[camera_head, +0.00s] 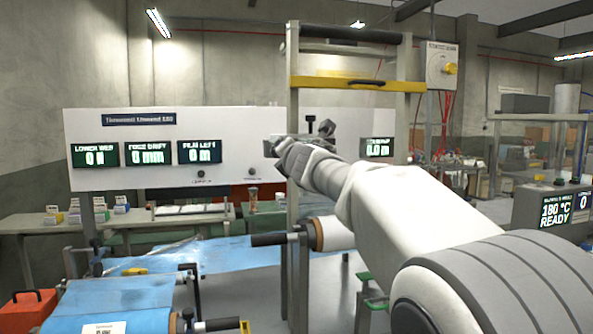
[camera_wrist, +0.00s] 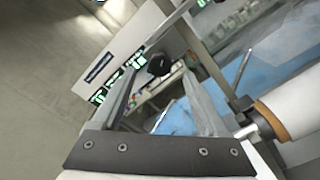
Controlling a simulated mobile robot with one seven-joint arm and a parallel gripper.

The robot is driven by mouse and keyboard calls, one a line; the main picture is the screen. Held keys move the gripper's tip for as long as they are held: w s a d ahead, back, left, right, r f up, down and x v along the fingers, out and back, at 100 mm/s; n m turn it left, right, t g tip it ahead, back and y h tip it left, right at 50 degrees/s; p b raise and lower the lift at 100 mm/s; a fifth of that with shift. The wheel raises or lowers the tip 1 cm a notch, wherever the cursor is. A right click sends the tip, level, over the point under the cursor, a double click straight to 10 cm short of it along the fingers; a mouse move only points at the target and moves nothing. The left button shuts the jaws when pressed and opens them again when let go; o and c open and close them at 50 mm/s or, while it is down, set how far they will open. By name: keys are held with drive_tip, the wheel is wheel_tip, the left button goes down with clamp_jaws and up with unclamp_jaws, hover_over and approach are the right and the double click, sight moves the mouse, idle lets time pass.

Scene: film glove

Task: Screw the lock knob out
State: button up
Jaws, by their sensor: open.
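A dark round knob (camera_wrist: 159,65), which looks like the lock knob, shows in the wrist view between the two finger ends of my gripper (camera_wrist: 162,78). The fingers are apart, with a visible gap on either side of the knob. I cannot tell how far the knob is from the fingertips in depth. In the head view my gripper (camera_head: 280,147) is in front of the upright post of the machine frame. A black T-shaped part (camera_head: 310,122) stands just above it. The knob cannot be made out for sure there, as my gripper and arm cover that area.
A white panel (camera_head: 100,180) with lit displays spans behind my gripper. The frame's yellow crossbar (camera_head: 345,84) is above my arm. A white roll (camera_head: 335,233) with a black-handled shaft and blue film (camera_head: 225,252) lie below. A control box (camera_head: 550,212) stands at right.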

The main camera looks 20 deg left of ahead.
drive_tip(key=b+v, duration=0.4)
drive_tip(key=v, duration=0.7)
drive_tip(key=shift+s+d, duration=0.25)
drive_tip(key=shift+s, duration=0.1)
